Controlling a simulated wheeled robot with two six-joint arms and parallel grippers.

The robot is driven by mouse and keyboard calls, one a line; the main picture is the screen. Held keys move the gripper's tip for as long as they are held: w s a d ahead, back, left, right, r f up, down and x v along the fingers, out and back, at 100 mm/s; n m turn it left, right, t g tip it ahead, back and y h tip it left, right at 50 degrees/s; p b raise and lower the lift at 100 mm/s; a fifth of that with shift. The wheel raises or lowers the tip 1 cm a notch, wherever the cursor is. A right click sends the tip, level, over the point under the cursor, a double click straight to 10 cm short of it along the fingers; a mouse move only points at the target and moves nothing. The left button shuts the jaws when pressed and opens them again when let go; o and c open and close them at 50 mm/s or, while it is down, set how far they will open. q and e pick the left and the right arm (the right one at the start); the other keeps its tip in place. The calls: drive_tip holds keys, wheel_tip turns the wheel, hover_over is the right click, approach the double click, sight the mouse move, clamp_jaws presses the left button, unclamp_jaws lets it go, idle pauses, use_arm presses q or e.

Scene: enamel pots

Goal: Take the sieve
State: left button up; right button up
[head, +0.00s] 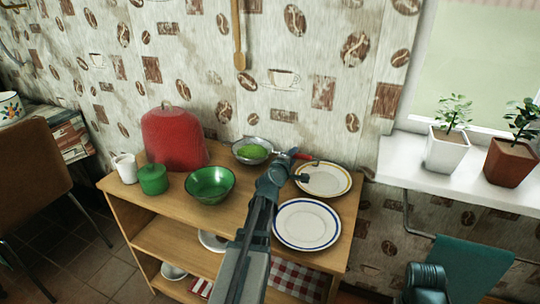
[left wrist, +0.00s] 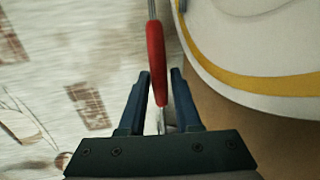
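The sieve (head: 249,159) is a round metal bowl with something bright green inside, near the back edge of the wooden shelf's top, against the wall. Its red handle points right. My left gripper (head: 306,160) is at this handle, partly hidden by its own wrist in the head view. The bowl is out of the left wrist view. My right gripper is not in view.
A yellow-rimmed plate (head: 335,188) lies right beside the handle, a blue-rimmed plate (head: 306,225) in front. A green bowl (head: 210,187), green pot (head: 153,180), white mug (head: 125,168) and red cover (head: 175,138) stand left. A wooden spoon (head: 239,50) hangs above.

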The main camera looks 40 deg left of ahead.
use_arm(q)
clamp_jaws()
drive_tip(key=shift+r, duration=0.1)
